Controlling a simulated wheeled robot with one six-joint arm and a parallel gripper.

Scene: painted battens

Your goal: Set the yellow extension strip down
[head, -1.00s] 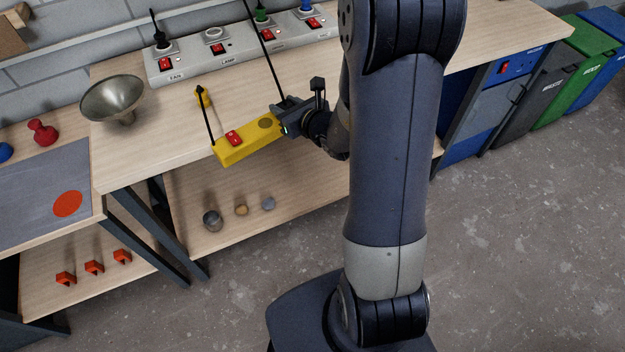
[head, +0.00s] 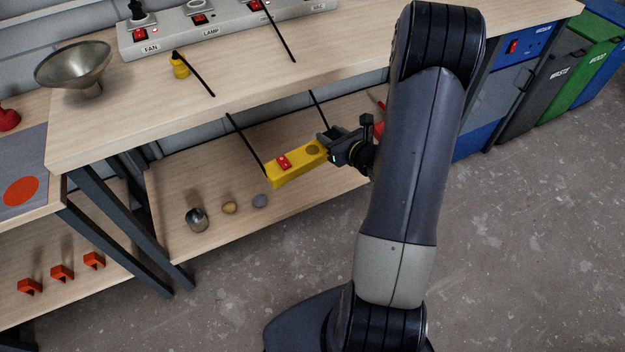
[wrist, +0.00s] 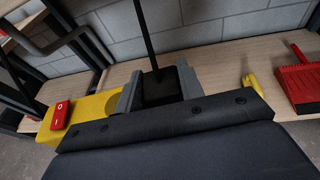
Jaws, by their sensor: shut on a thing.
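The yellow extension strip (head: 292,168) is held at its right end by my gripper (head: 326,149), in front of the bench edge and over the lower shelf (head: 300,208). It carries a red switch and a dark round socket. I cannot tell whether its underside touches the shelf. In the wrist view the strip (wrist: 92,106) shows left of the jaws, with the gripper (wrist: 158,88) closed around its end; a black cable rises behind. A yellow plug (head: 180,68) with a black cable lies on the bench top (head: 345,60).
A tin cup (head: 196,219) and two small round objects stand on the shelf, left of the strip. A red dustpan (wrist: 300,82) and a yellow object (wrist: 253,86) lie on the right.

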